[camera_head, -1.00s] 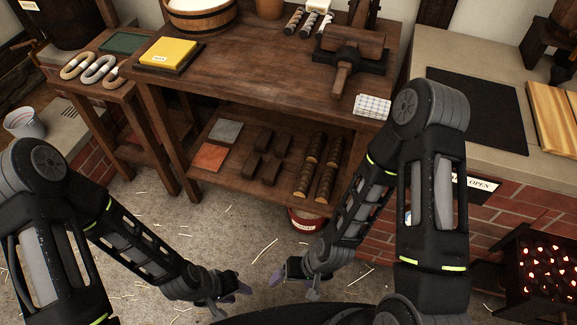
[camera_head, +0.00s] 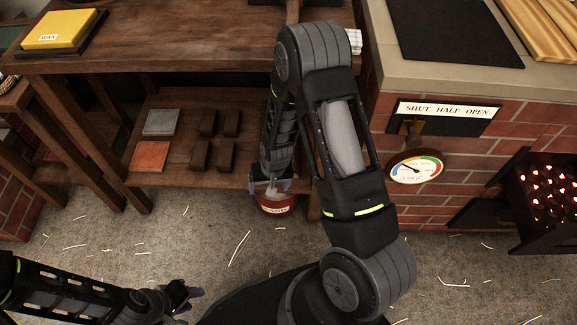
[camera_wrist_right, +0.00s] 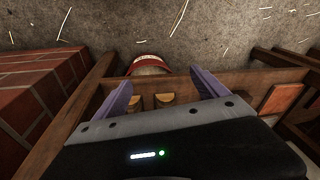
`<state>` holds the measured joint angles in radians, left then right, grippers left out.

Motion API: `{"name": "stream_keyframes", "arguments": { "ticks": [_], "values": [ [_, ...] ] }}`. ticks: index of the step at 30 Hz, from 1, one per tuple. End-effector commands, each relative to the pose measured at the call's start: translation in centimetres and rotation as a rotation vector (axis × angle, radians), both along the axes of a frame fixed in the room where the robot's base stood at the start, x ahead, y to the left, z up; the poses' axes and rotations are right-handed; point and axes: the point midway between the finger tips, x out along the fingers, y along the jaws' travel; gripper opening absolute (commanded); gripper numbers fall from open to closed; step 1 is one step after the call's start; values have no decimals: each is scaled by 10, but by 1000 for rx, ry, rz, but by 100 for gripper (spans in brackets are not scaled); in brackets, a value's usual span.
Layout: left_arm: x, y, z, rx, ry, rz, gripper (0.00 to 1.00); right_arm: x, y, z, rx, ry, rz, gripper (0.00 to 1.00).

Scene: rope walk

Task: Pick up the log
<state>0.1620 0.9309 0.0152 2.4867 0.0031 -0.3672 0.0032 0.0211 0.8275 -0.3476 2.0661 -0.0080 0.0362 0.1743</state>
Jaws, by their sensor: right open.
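In the right wrist view, the pale round ends of two logs, one on the left (camera_wrist_right: 135,104) and one on the right (camera_wrist_right: 166,99), show at the shelf edge between my fingers. My right gripper (camera_wrist_right: 161,77) is open, with one finger to each side of them. I cannot tell how far off they are. In the head view, my right arm hides the logs, and my right gripper (camera_head: 270,186) is by the lower shelf's front edge. My left gripper (camera_head: 188,292) is low over the floor, away from the shelf; its jaw gap is unclear.
The lower shelf (camera_head: 190,181) also holds dark blocks (camera_head: 200,155), a grey tile (camera_head: 161,122) and an orange tile (camera_head: 150,156). A red bucket (camera_head: 277,204) stands below its edge. A brick stove (camera_head: 470,150) and glowing brazier (camera_head: 550,195) are on the right.

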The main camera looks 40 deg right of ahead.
Motion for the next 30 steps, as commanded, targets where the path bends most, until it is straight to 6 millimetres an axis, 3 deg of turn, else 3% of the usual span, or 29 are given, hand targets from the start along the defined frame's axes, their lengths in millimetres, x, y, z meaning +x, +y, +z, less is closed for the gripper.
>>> {"name": "stream_keyframes", "arguments": {
  "ticks": [1, 3, 6, 10, 15, 23, 30],
  "values": [
    [1, 2, -45, 2, -2, 4, 38, 20, -24, -32, -32, -19, -33, 83],
    [3, 3, -74, 5, -6, 9, 38, 44, -58, -42, -72, -37, -85, 83],
    [6, 5, -105, 8, -10, 14, 38, 69, -99, -44, -120, -58, -150, 83],
    [8, 7, -127, 11, -14, 19, 38, 87, -133, -38, -159, -77, -209, 83],
    [9, 8, -133, 12, -16, 21, 38, 94, -150, -29, -177, -85, -238, 83],
    [9, 8, -130, 12, -16, 21, 38, 94, -150, -27, -178, -85, -240, 83],
    [10, 8, -141, 13, -20, 22, 38, 98, -154, -47, -177, -84, -240, 83]
  ]
}}
